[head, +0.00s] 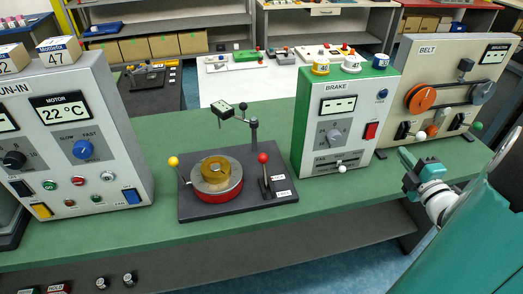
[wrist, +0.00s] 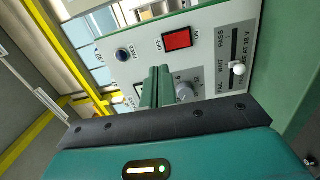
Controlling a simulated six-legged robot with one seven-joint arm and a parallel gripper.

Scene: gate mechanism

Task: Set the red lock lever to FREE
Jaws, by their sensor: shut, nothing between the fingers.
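The red lock lever (head: 263,160) has a red ball on a dark stalk. It stands at the right side of the dark base plate (head: 232,208), on the green bench. Two small white labels lie beside it, too small to read, so I cannot tell its setting. My gripper (head: 405,156) is in front of the bench at the right, well apart from the lever, near the gap between the BRAKE and BELT panels. In the wrist view its green fingers (wrist: 158,80) are together and empty, with the BRAKE panel beyond. The lever is not in the wrist view.
On the same base are a red and amber round drum (head: 216,180), a yellow-ball lever (head: 174,163) and a post with a dark head (head: 253,125). The BRAKE panel (head: 310,135) stands right of the base, the RUN-IN panel (head: 85,110) left. Bench front is mostly clear.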

